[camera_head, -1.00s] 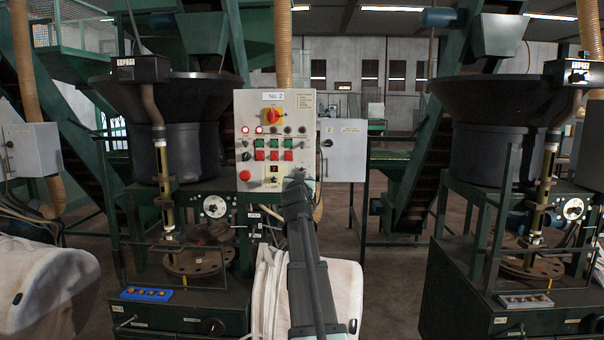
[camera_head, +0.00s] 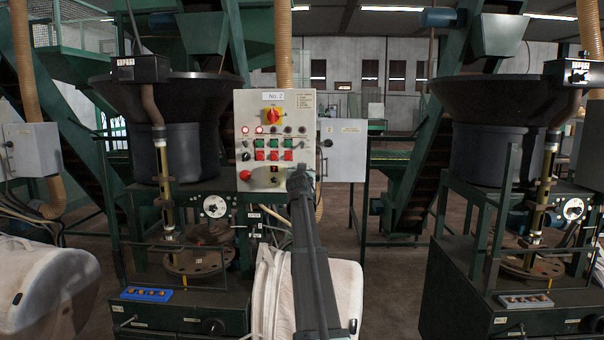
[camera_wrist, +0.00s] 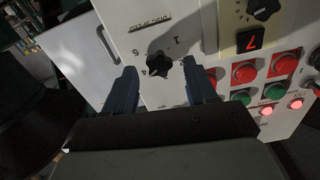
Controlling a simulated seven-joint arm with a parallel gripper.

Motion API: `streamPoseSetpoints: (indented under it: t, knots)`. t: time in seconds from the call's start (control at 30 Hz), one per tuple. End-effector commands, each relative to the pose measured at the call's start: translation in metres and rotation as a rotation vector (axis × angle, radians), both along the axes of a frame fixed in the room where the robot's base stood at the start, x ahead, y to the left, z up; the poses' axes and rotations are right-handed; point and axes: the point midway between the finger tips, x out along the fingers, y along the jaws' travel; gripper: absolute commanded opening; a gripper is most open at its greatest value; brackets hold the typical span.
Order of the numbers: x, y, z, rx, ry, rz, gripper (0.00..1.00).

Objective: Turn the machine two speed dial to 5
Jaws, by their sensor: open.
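The No. 2 control panel (camera_head: 303,130) stands in the middle of the head view. In the wrist view, its star-shaped black speed dial (camera_wrist: 158,66) sits on the white face under an upside-down "DISC SPEED" label, with numerals around it. Its exact setting is hard to read. My gripper (camera_wrist: 162,76) is open, its two dark fingers on either side of the dial with gaps visible; I cannot tell how close they are in depth. In the head view, my gripper (camera_head: 300,180) is in front of the panel's lower right, and the dial is not clearly visible.
Red and green push buttons (camera_wrist: 244,72) lie close to the right finger in the wrist view. A display (camera_wrist: 249,41) and another black knob (camera_wrist: 263,8) are above them. A red mushroom button (camera_head: 245,175) is at the panel's lower left. A white bag (camera_head: 345,285) hangs below.

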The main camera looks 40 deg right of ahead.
Motion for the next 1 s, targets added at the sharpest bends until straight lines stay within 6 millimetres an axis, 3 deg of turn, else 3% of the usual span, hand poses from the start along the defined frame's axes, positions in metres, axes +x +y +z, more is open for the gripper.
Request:
streamPoseSetpoints:
  t: [0.37,0.9,1.0]
  knots:
    - [0.0058,-0.0062,0.0,-0.001,-0.001,0.0,0.56]
    - [0.0057,-0.0061,0.0,0.0,0.0,0.0,0.06]
    - [0.0057,-0.0061,0.0,0.0,0.0,0.0,0.0]
